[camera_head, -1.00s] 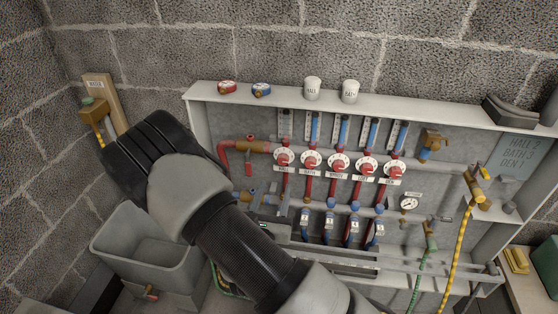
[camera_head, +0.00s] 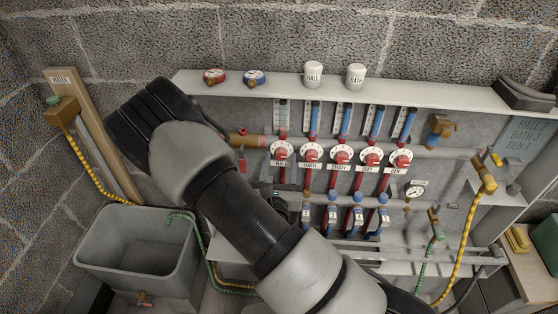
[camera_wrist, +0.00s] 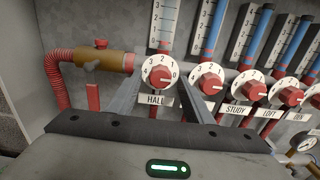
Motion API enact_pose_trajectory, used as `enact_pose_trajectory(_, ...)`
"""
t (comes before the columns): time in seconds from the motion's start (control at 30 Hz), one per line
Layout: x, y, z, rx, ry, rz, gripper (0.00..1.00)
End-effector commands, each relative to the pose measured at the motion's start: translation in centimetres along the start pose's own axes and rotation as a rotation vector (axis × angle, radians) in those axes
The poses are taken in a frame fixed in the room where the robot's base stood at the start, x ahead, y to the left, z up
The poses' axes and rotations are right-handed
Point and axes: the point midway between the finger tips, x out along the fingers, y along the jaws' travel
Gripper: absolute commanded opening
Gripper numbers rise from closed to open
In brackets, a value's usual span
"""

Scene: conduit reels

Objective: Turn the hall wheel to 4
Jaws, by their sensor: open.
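The hall wheel (camera_wrist: 158,77) is a red knob on a white numbered dial, above a HALL label (camera_wrist: 155,100). Its white mark points right, at about 0. In the head view it is the leftmost wheel (camera_head: 281,152) in the row. My gripper (camera_wrist: 160,88) is open in the wrist view, one finger on each side of the hall wheel's lower part. Nothing is held. I cannot tell whether the fingers touch the wheel.
Other red wheels, including the study wheel (camera_head: 340,154), stand close to the right. A brass fitting (camera_wrist: 104,61) with a red hose is close on the left. Blue-topped valves (camera_head: 357,212) sit below. A grey tub (camera_head: 135,258) stands at left.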

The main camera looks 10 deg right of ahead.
Motion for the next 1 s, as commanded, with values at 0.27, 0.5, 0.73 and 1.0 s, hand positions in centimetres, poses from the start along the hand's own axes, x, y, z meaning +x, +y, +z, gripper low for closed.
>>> enact_pose_trajectory(0.27, 0.0, 0.01, 0.01, 0.0, 0.0, 0.0, 0.16)
enact_pose_trajectory(0.5, 0.0, 0.0, 0.05, -0.006, 0.0, -0.001, 0.05)
enact_pose_trajectory(0.73, -0.01, 0.01, 0.27, -0.073, -0.001, 0.0, 0.05)
enact_pose_trajectory(1.0, -0.02, -0.05, 0.51, -0.274, -0.001, 0.001, 0.05)
